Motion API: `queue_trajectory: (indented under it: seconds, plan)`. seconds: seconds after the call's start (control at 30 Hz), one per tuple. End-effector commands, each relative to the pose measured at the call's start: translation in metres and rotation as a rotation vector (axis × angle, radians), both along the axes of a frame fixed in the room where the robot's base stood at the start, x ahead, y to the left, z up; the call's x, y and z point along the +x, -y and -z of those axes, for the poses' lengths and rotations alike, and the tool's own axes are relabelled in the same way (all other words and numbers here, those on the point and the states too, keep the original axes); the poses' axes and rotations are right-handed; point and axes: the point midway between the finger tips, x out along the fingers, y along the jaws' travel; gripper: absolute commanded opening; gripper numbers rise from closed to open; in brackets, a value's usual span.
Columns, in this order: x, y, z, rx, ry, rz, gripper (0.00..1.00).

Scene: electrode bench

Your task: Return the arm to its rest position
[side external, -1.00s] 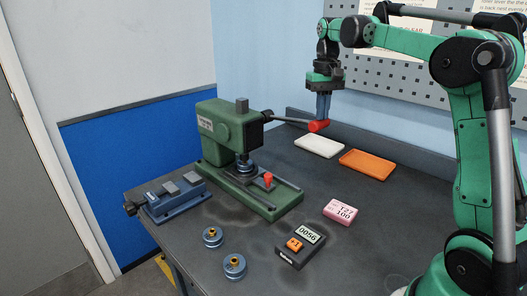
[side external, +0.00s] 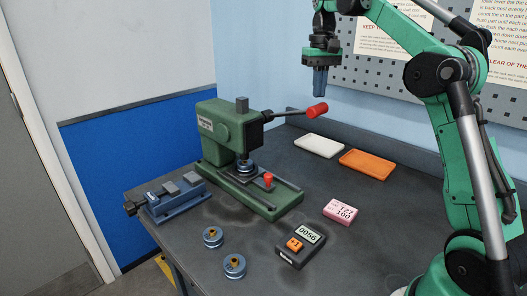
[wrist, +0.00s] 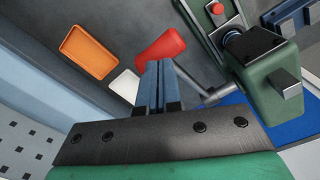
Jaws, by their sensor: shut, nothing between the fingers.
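My gripper (side external: 320,82) is shut and empty, fingers pointing down, in the air above the far part of the bench. In the wrist view its fingertips (wrist: 159,66) show close together with nothing held. The green press (side external: 225,135) stands on the bench. Its lever ends in a red handle (side external: 317,110), raised to the right and just below my fingers; a gap shows between them in the side view. The red handle also shows in the wrist view (wrist: 160,46), beside my fingertips.
A white tray (side external: 319,146) and an orange tray (side external: 366,165) lie at the back. A pink block (side external: 340,210), a counter (side external: 301,246), two blue round parts (side external: 212,237) and a blue vise-like fixture (side external: 175,198) sit nearer. A pegboard wall (side external: 400,70) stands behind my arm.

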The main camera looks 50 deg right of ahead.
Motion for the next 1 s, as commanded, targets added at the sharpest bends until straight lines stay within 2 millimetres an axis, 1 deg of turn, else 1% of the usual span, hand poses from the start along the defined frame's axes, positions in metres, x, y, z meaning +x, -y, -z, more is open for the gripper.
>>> queue_trajectory:
  seconds: [0.07, 0.17, 0.27, 0.3, 0.43, 0.57, 0.6, 0.7, 0.8, 0.9, 1.0]
  plan:
    - [0.001, -0.004, -0.001, -0.004, 0.008, -0.009, 0.0]
    - [0.002, -0.017, -0.002, -0.019, 0.04, -0.041, 0.0]
    - [0.001, -0.041, -0.002, -0.047, 0.101, -0.1, 0.0]
    - [-0.001, -0.053, 0.0, -0.059, 0.132, -0.128, 0.0]
    - [-0.013, -0.092, 0.011, -0.095, 0.238, -0.221, 0.0]
    - [-0.033, -0.127, 0.033, -0.123, 0.347, -0.311, 0.0]
    - [-0.041, -0.137, 0.041, -0.129, 0.381, -0.338, 0.0]
    - [-0.059, -0.159, 0.064, -0.142, 0.462, -0.4, 0.0]
    - [-0.076, -0.176, 0.086, -0.149, 0.53, -0.451, 0.0]
    - [-0.087, -0.186, 0.103, -0.152, 0.579, -0.485, 0.0]
    - [-0.093, -0.191, 0.112, -0.154, 0.607, -0.504, 0.0]
